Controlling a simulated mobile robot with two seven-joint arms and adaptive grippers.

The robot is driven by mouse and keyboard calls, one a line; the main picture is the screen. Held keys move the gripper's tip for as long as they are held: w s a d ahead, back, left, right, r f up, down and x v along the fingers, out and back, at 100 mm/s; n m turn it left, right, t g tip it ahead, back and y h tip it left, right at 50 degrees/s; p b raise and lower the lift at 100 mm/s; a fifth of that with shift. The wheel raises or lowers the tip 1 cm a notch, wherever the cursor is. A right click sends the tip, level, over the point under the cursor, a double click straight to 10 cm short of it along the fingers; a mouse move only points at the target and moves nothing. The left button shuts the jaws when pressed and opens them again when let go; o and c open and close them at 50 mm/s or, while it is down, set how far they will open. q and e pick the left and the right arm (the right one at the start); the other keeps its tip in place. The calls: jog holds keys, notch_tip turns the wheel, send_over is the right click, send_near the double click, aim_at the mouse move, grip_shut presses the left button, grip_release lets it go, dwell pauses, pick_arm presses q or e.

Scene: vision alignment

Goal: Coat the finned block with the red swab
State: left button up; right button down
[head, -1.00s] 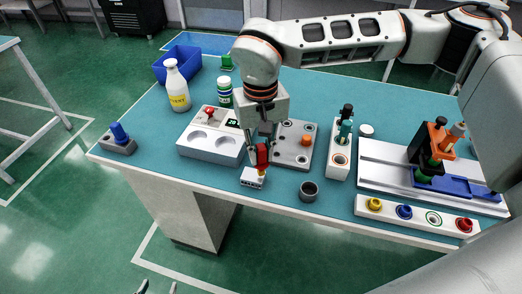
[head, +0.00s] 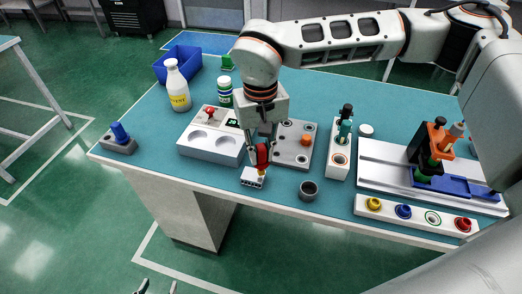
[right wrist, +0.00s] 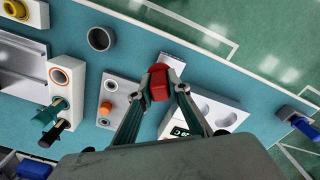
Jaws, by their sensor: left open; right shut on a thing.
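The finned block (head: 250,178) is small and white and lies near the front edge of the table. My right gripper (head: 262,158) points down over it, shut on the red swab (head: 262,153). The swab's lower end is at the block's top right side; I cannot tell whether it touches. In the right wrist view the red swab (right wrist: 159,84) sits between the fingertips (right wrist: 160,78), and the block (right wrist: 172,61) shows partly behind it. My left gripper (head: 157,287) shows only as fingertips at the bottom edge, apart and empty, away from the table.
A white tray with two round hollows (head: 208,146) and a grey plate with an orange knob (head: 294,150) stand just behind. A grey cup (head: 308,190) is to the right. A rack with colored rings (head: 418,216) lies farther right.

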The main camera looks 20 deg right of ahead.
jog(key=shift+f, duration=0.6)
dwell(0.7)
jog(key=shift+f, duration=0.1)
dwell(1.4)
jog(key=shift+w+a, duration=0.3)
jog(key=shift+a, duration=0.2)
jog(key=shift+w+a, duration=0.1)
jog(key=shift+w+a, duration=0.25)
jog(key=shift+a, duration=0.1)
jog(key=shift+a, duration=0.1)
jog(key=shift+w+a, duration=0.6)
jog(key=shift+a, duration=0.15)
